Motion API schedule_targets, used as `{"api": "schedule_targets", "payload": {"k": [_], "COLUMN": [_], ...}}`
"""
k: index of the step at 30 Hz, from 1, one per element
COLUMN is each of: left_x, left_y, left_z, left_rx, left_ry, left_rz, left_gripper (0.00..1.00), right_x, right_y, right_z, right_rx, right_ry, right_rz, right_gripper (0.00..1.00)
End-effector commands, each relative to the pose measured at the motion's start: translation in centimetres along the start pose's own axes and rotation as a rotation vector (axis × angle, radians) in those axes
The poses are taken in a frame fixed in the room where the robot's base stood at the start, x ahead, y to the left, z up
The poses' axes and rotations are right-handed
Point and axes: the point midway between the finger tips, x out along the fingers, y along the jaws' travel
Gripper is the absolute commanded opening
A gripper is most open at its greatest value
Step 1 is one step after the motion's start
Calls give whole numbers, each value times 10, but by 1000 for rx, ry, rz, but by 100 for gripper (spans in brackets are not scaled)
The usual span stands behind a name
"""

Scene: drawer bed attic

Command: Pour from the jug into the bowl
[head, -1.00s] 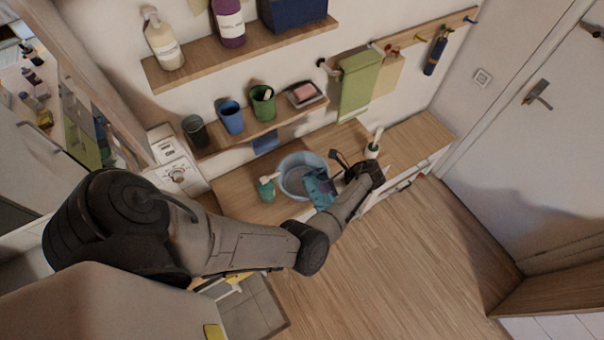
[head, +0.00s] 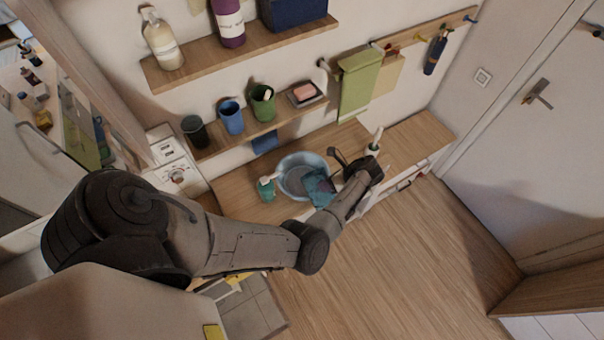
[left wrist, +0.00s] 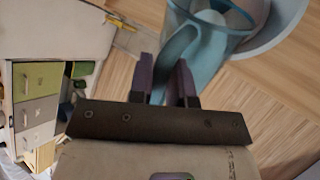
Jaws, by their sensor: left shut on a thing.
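The light blue bowl (head: 292,166) stands on the wooden counter below the shelves in the head view. Its rim (left wrist: 284,42) also shows at the upper right of the left wrist view. The blue-teal jug (head: 318,188) is at the bowl's front right edge, overlapping it in the head view. Its body (left wrist: 212,42) and handle are near in the left wrist view. My left gripper (left wrist: 165,80) is shut on the jug's handle. I cannot tell the jug's exact tilt, or whether anything flows from it. My right gripper is not in view.
A green pump bottle (head: 266,189) stands close left of the bowl. A white bottle (head: 374,144) stands behind my left wrist. A shelf (head: 262,128) with cups and a soap dish hangs above the counter. The wooden floor (head: 400,250) is clear.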

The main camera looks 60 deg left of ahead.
Motion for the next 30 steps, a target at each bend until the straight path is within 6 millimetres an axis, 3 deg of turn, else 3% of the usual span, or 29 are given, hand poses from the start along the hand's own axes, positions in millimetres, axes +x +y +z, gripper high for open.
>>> {"api": "schedule_targets", "payload": {"k": [30], "left_x": [-2], "left_y": [-1], "left_z": [1], "left_rx": [28], "left_ry": [36], "left_rz": [-3], "left_gripper": [0], "right_x": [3], "right_y": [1], "right_z": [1], "right_rx": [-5], "right_ry": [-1], "right_rz": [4], "right_gripper": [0]}}
